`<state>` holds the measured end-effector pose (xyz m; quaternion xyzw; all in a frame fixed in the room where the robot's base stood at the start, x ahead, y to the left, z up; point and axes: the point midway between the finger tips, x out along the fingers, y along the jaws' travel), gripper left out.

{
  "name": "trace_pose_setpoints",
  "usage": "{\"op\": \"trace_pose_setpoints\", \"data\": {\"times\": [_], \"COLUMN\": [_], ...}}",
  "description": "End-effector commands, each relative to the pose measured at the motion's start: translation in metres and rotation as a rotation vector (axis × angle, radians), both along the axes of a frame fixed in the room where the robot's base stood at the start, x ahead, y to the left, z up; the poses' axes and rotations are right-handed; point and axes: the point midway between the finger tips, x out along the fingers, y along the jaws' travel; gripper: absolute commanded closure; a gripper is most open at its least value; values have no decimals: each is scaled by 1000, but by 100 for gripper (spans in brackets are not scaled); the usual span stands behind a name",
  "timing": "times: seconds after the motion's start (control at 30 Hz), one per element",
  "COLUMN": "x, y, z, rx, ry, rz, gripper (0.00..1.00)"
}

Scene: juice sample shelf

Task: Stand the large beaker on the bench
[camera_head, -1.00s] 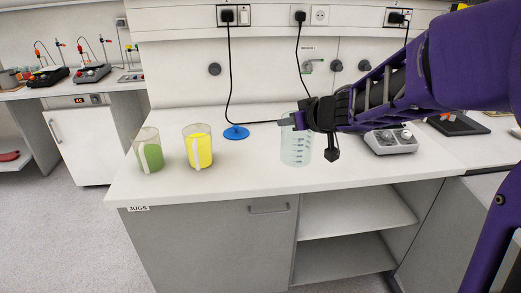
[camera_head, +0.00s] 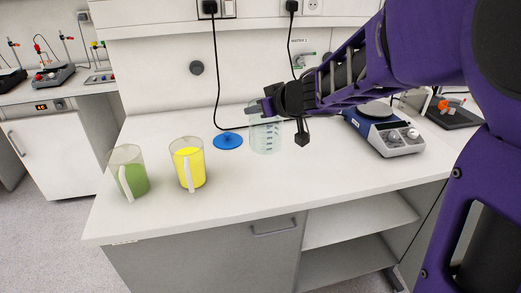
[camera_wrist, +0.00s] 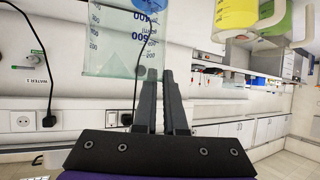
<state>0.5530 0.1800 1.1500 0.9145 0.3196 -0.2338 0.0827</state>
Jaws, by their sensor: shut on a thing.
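The large beaker (camera_head: 265,139) is clear with blue graduation marks and looks upright and empty. My gripper (camera_head: 260,108) is shut on it near the rim, from the right side. The beaker is over the bench (camera_head: 330,195), right of a blue disc (camera_head: 228,141); I cannot tell whether its base touches the bench top.
A jug of green liquid (camera_head: 133,180) and a jug of yellow liquid (camera_head: 190,168) stand at the left. A blue hotplate (camera_head: 385,132) stands at the right behind my arm. A black cable (camera_head: 217,75) hangs behind the disc. The bench front is clear.

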Motion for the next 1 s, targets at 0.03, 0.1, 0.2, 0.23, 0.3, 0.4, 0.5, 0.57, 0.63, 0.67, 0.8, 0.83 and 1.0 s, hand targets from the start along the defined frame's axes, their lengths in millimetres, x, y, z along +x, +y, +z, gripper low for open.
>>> {"op": "trace_pose_setpoints", "data": {"times": [0.03, 0.1, 0.2, 0.23, 0.3, 0.4, 0.5, 0.57, 0.63, 0.67, 0.8, 0.83, 1.0], "x": [0, 0, 0, 0, 0, 0, 0, 0, 0, 0, -1, 0, 0], "y": [0, 0, 0, 0, 0, 0, 0, 0, 0, 0, 0, 0, 0], "z": [1, -3, -19, -25, -38, -54, -62, -64, -67, -70, -90, -94, -100], "rx": [0, 0, 0, 0, 0, 0, 0, 0, -1, 0, -1, 1, 0], "ry": [-1, -1, 0, 0, 0, 0, 0, 0, -1, 0, 1, 1, -2], "rz": [0, 1, 1, 1, 1, 1, 1, 1, 2, 1, 2, 2, 2], "gripper": [100, 100, 100, 100, 100, 100, 100, 100, 100, 100, 100, 100, 100]}}
